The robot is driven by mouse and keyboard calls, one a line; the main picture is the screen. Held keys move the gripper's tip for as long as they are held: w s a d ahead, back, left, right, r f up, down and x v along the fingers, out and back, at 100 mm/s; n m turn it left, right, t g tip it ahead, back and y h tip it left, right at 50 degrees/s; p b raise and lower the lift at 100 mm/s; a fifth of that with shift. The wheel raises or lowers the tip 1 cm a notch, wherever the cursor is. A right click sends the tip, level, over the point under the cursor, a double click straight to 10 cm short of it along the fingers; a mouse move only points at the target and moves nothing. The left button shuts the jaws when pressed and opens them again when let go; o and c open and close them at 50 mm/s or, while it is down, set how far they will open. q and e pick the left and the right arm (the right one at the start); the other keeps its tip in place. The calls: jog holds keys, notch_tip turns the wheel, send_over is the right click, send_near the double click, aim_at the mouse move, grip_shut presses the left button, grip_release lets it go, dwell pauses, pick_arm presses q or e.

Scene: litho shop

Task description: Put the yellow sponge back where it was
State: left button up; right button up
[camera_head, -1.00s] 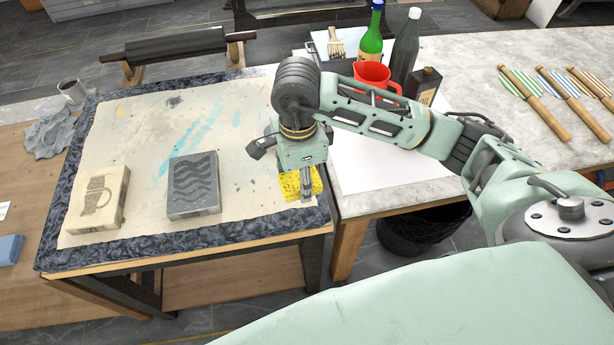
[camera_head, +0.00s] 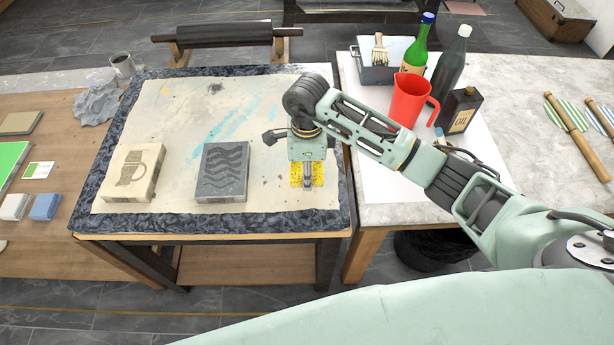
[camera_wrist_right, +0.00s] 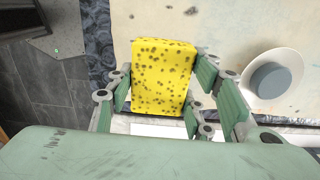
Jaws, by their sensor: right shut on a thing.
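The yellow sponge (camera_head: 318,178) with dark specks is over the right front part of the cream sheet (camera_head: 180,110) on the left table. My right gripper (camera_head: 307,183) points down and is shut on it. In the right wrist view the sponge (camera_wrist_right: 162,78) sits between the gripper's fingers (camera_wrist_right: 165,100). I cannot tell whether its underside touches the sheet. My left gripper is not in view.
A grey wavy-patterned block (camera_head: 222,170) and a beige jug-patterned block (camera_head: 133,172) lie left of the sponge. A white disc with a grey cylinder (camera_wrist_right: 270,80) shows beside it. A red jug (camera_head: 407,100) and bottles stand on the right table (camera_head: 385,205).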

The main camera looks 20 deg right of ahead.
notch_tip(320, 180, down, 3)
jog(key=shift+f+p, duration=0.2)
jog(key=shift+p, duration=0.45)
jog(key=shift+f, duration=0.25)
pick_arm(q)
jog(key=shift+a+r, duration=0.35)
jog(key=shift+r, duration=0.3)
pick_arm(e)
jog(key=shift+f, duration=0.2)
jog(key=o, duration=1)
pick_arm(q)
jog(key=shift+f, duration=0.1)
pick_arm(e)
jog(key=shift+r, duration=0.15)
